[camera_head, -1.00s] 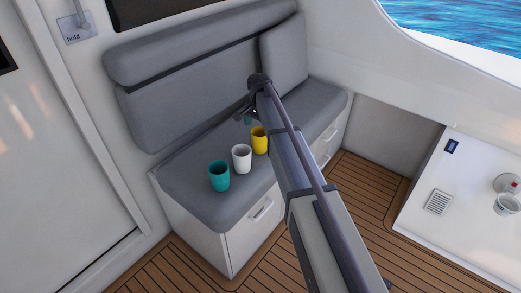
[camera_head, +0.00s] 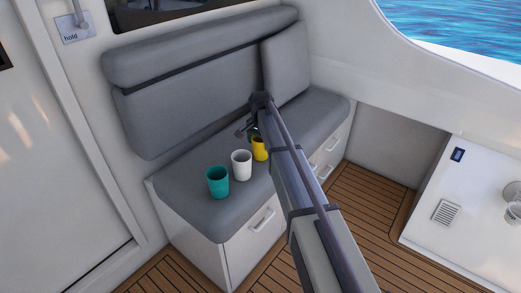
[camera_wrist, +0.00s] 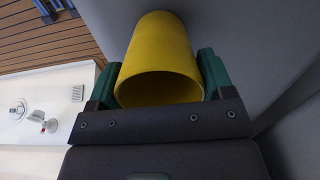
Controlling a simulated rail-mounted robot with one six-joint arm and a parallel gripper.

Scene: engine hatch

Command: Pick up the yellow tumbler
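The yellow tumbler (camera_head: 260,149) stands on the grey seat cushion, partly hidden behind my arm. In the wrist view the yellow tumbler (camera_wrist: 158,55) fills the space between the two green fingers of my gripper (camera_wrist: 160,78), its open rim toward the camera. The fingers lie along both sides of the tumbler with very little gap. I cannot tell whether they press on it. In the head view my gripper (camera_head: 252,132) is low at the tumbler, mostly hidden by the arm.
A white tumbler (camera_head: 241,166) stands close left of the yellow one, and a teal tumbler (camera_head: 217,183) is further left. The grey bench (camera_head: 185,185) has a backrest (camera_head: 200,90) behind. A white counter (camera_head: 470,215) is at the right. The cushion's right end is clear.

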